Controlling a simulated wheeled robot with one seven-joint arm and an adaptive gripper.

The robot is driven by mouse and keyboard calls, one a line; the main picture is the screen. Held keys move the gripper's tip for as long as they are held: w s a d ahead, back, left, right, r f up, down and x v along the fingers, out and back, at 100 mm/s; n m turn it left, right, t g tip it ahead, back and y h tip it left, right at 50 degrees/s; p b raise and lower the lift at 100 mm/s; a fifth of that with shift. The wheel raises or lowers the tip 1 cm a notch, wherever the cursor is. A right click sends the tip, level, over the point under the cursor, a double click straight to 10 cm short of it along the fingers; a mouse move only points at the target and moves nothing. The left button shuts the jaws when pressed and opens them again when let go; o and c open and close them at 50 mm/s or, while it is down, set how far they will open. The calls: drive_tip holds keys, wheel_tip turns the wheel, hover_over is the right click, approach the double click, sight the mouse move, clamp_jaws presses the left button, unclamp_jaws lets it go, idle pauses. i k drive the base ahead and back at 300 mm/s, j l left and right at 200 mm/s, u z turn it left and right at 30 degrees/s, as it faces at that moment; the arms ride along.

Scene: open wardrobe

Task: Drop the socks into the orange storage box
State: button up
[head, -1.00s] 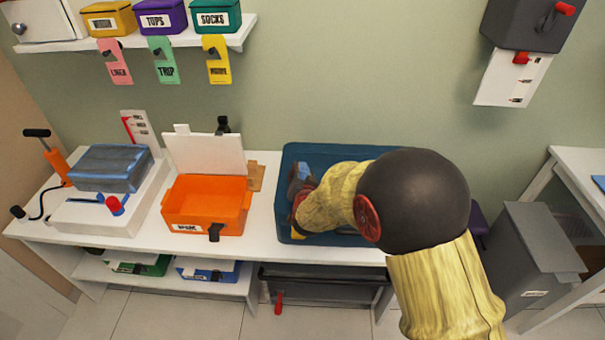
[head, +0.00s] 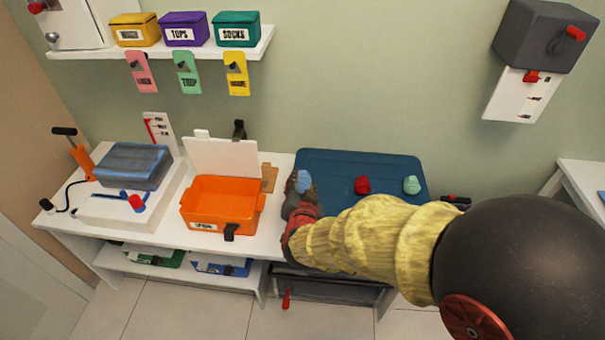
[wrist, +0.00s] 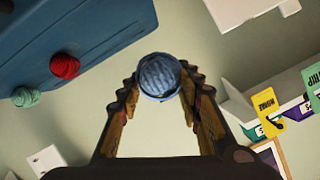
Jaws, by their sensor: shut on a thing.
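The orange storage box (head: 217,206) stands on the white bench with its white lid raised at the back. It looks empty inside. My gripper (head: 303,188) is just right of the box, over the left edge of the blue tray (head: 334,168). It is shut on a rolled blue pair of socks (wrist: 158,76), which also shows in the head view (head: 304,181). A red sock ball (head: 362,185) and a mint-green sock ball (head: 411,185) lie on the blue tray. They also show in the wrist view, red (wrist: 64,66) and green (wrist: 26,96).
A shelf above holds yellow, purple and green (head: 236,29) boxes with hanging tags. The raised lid (head: 222,157) stands behind the orange box's opening.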

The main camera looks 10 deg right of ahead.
sight(233, 209)
drive_tip(key=j+z, duration=0.25)
drive_tip(key=j, duration=0.55)
drive_tip(key=j+z, duration=0.3)
drive_tip(key=j, duration=0.5)
